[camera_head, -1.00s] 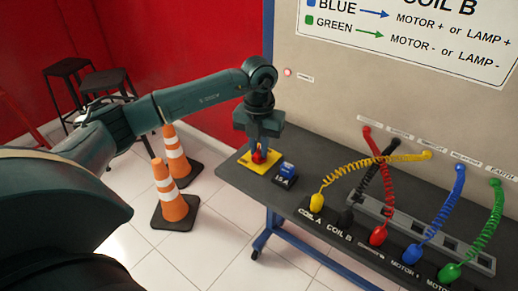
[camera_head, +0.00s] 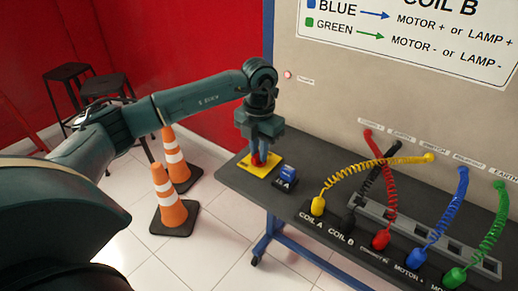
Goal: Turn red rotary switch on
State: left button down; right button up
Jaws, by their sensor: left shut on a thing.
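The red rotary switch (camera_head: 257,159) stands on a yellow square base plate (camera_head: 259,171) at the left end of the dark bench. My left gripper (camera_head: 258,157) points straight down over it and is shut on the red knob. The fingers hide much of the knob, so its turn angle cannot be read. My right gripper is not in view.
A blue switch (camera_head: 287,173) stands on the bench just right of the yellow plate. Several plugs with coiled cables, such as the yellow plug (camera_head: 318,206), fill the right side. Orange cones (camera_head: 168,196) and stools (camera_head: 104,86) stand left of the bench (camera_head: 236,184).

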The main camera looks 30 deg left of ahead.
pick_arm(q)
jog(key=shift+r, duration=0.1)
jog(key=c, duration=1.4)
grip_release()
notch_tip(320, 180, up, 13)
jog(key=shift+b, duration=0.35)
